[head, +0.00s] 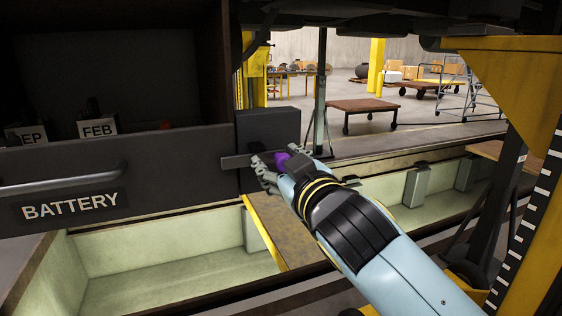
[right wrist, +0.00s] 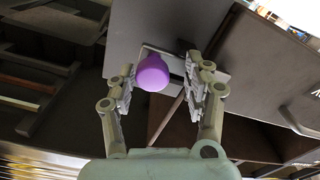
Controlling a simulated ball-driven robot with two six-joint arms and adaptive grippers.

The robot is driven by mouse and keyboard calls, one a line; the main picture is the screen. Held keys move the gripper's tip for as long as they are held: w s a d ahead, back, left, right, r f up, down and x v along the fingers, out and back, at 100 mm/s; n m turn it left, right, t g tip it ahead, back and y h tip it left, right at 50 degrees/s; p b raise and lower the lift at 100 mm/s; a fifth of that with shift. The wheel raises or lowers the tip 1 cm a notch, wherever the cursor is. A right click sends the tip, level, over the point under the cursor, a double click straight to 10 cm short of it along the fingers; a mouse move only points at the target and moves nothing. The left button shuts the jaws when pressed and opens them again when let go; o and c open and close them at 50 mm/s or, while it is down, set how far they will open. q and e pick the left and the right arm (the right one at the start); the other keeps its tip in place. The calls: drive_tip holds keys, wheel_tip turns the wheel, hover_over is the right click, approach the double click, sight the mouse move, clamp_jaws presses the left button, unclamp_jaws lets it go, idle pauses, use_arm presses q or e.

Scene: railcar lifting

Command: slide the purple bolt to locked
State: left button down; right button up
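The purple bolt's rounded knob (head: 281,159) sits on a flat grey bar (head: 236,161) that crosses the gap between the drawer front and a dark block. The knob also shows in the right wrist view (right wrist: 152,73), in front of its grey plate. My right gripper (head: 268,168) is at the bolt. Its fingers are open on either side of the knob, which lies nearer the left finger in the wrist view. A gap shows between the knob and the right finger; whether the left finger touches it, I cannot tell. My left gripper is out of view.
The dark drawer front labelled BATTERY (head: 72,205) has a long handle (head: 62,180) and stands left of the bolt. FEB (head: 98,129) and another card show behind it. A dark block (head: 268,131) stands at the bolt. Pale open troughs (head: 170,253) lie below; a yellow-and-black post (head: 525,212) stands right.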

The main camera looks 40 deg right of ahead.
drive_tip(key=shift+s+d, duration=0.1)
drive_tip(key=shift+d, duration=0.05)
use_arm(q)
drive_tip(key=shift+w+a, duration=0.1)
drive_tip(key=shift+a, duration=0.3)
use_arm(e)
drive_tip(key=v, duration=0.7)
drive_tip(key=shift+s, duration=0.2)
